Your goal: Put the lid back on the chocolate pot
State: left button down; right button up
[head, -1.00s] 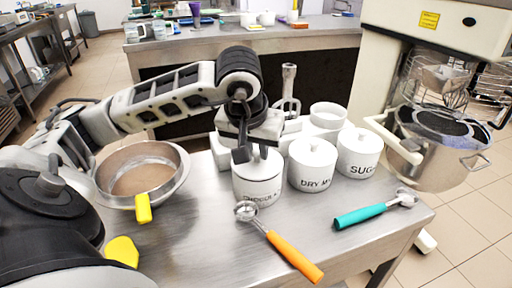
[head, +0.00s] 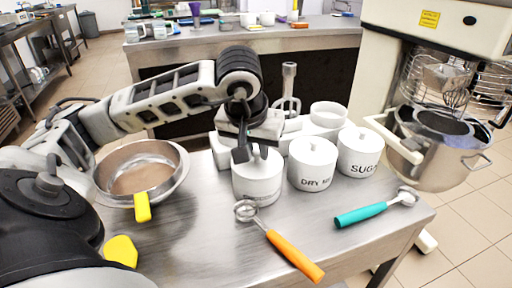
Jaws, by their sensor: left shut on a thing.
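The white chocolate pot (head: 262,198) stands on the steel table in front of my left arm, its label mostly unreadable. Its white lid (head: 262,168) is at the pot's top, under my left gripper (head: 249,152). My left gripper points down and is shut on the lid's knob. The fingers hide part of the lid, and I cannot tell whether the lid is fully seated on the rim. My right gripper is not in view.
The lidded dry milk pot (head: 312,170) and sugar pot (head: 358,158) stand close on the right. An orange-handled scoop (head: 290,252) and a teal-handled scoop (head: 365,213) lie in front. A steel bowl (head: 182,172) is left. A mixer (head: 430,60) stands right.

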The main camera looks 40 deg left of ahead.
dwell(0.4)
pick_arm(q)
jog(key=c, duration=0.7)
grip_release()
jog(key=shift+r, duration=0.1)
jog(key=shift+r+p, duration=2.8)
jog(key=shift+r, duration=0.65)
grip_shut()
